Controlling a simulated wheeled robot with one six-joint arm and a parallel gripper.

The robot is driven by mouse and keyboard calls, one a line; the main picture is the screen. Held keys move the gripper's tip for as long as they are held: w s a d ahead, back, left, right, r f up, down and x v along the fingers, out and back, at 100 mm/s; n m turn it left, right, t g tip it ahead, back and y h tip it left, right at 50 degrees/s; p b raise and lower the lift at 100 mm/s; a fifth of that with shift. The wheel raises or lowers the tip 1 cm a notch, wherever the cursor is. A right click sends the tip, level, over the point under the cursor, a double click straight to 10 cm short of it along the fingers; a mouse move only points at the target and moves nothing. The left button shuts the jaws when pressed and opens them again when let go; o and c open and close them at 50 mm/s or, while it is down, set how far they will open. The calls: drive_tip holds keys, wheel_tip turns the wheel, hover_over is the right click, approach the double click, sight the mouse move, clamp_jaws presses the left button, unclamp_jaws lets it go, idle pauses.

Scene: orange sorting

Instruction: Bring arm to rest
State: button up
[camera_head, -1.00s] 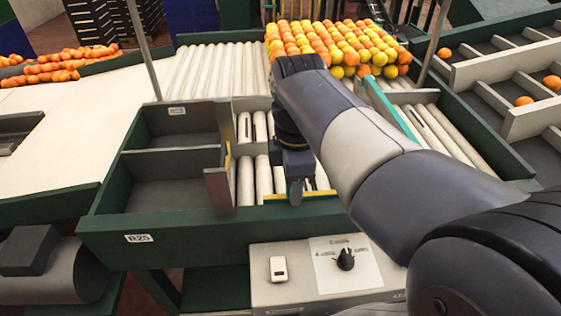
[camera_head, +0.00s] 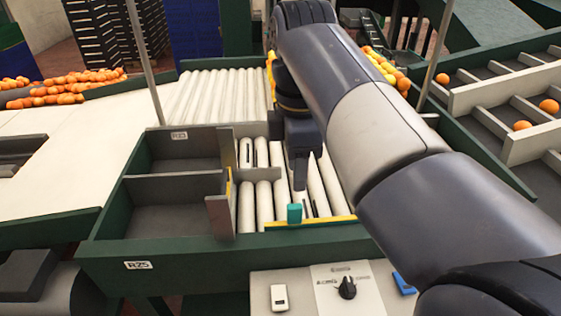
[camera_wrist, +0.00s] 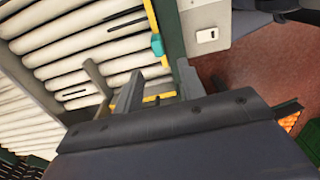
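My arm reaches in from the lower right across the head view, over the roller bed (camera_head: 262,196). My gripper (camera_head: 300,172) hangs pointing down above the rollers, behind a small teal block (camera_head: 294,213) at the yellow front edge. In the wrist view my gripper (camera_wrist: 158,86) shows its fingers apart, with nothing seen between them. The teal block also shows in the wrist view (camera_wrist: 157,44), beyond the fingers. Oranges and yellow fruit (camera_head: 388,70) on the far rollers are mostly hidden behind my arm.
Empty green-walled bins (camera_head: 176,222) stand left of the rollers. A control box with a black knob (camera_head: 347,288), a white switch (camera_head: 279,297) and a blue piece (camera_head: 404,283) is in front. Divided trays with a few oranges (camera_head: 521,125) are at right. Thin posts (camera_head: 144,60) rise nearby.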

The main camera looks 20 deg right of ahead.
sight(294, 203)
drive_tip(key=shift+f, duration=0.1)
idle(0.3)
wheel_tip(294, 203, down, 10)
drive_tip(key=shift+f, duration=0.15)
drive_tip(key=shift+w+d+f, duration=0.1)
drive_tip(key=shift+w+f, duration=0.05)
drive_tip(key=shift+w+d, duration=0.1)
drive_tip(key=shift+w, duration=0.25)
drive_tip(key=shift+m, duration=0.3)
